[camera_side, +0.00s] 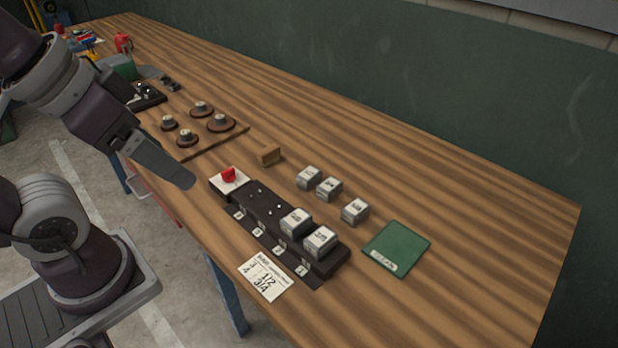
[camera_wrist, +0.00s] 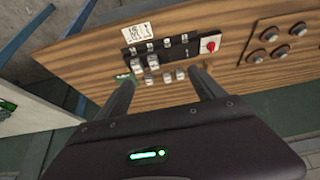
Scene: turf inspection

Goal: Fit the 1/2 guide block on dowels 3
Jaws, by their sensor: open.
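A long dark fixture (camera_side: 244,186) lies on the wooden bench, with a row of small label tags along its front edge.
A card (camera_side: 265,277) reading 1/2 and 3/4 lies in front. A red knob on a white plate (camera_side: 238,187) sits at the fixture's left end. A green mat (camera_side: 397,245) lies right, a wooden block (camera_side: 270,156) behind. Round dark pieces (camera_side: 221,122) stand farther left. The bench's back right is clear.

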